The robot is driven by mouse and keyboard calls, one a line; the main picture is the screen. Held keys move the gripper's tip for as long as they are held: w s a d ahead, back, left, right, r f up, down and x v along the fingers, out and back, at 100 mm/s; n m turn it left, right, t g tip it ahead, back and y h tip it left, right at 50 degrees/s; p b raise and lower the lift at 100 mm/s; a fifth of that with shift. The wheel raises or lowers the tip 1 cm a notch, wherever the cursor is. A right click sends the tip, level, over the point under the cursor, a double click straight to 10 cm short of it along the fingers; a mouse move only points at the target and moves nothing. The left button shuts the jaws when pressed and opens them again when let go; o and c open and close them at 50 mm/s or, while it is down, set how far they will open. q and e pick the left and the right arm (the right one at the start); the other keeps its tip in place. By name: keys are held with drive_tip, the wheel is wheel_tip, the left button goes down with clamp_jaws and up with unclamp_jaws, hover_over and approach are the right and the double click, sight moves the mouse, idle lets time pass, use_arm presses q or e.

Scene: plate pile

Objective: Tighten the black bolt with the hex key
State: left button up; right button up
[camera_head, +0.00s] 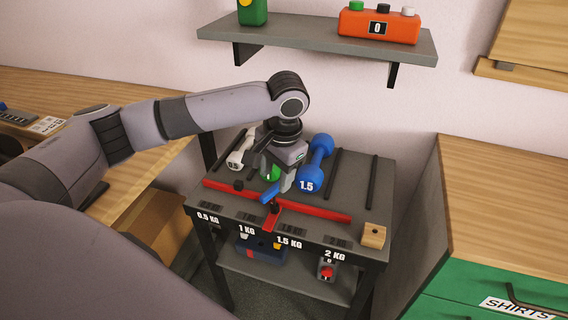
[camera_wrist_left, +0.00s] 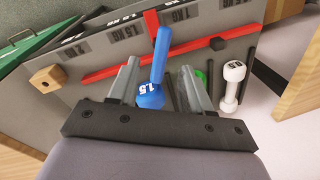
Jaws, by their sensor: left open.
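A blue handle (camera_head: 269,195), which looks like the hex key, stands at the junction of the red bars on the grey table, by a small black bolt (camera_head: 275,208). My left gripper (camera_head: 277,182) points down just behind it. In the left wrist view the blue handle (camera_wrist_left: 161,48) lies between the spread fingers of my left gripper (camera_wrist_left: 160,76), with gaps at both sides. The gripper is open and holds nothing. The handle's lower end and the bolt are not clear there. A second black knob (camera_head: 239,185) sits farther left on the red bar (camera_head: 325,214).
A blue 1.5 dumbbell (camera_head: 308,178) is close right of the gripper. A white dumbbell (camera_head: 236,161) and a green object (camera_head: 270,172) are behind or left. A wooden block (camera_head: 374,236) sits at the table's front right. A shelf (camera_head: 320,42) hangs above.

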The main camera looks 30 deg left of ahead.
sight(273, 188)
use_arm(q)
drive_tip(key=shift+w+a+f, duration=0.1)
drive_tip(key=shift+w+f, duration=0.05)
drive_tip(key=shift+f, duration=0.15)
drive_tip(key=f, duration=0.4)
drive_tip(key=a+f, duration=0.1)
drive_tip(key=f, duration=0.1)
drive_tip(key=shift+f, duration=0.2)
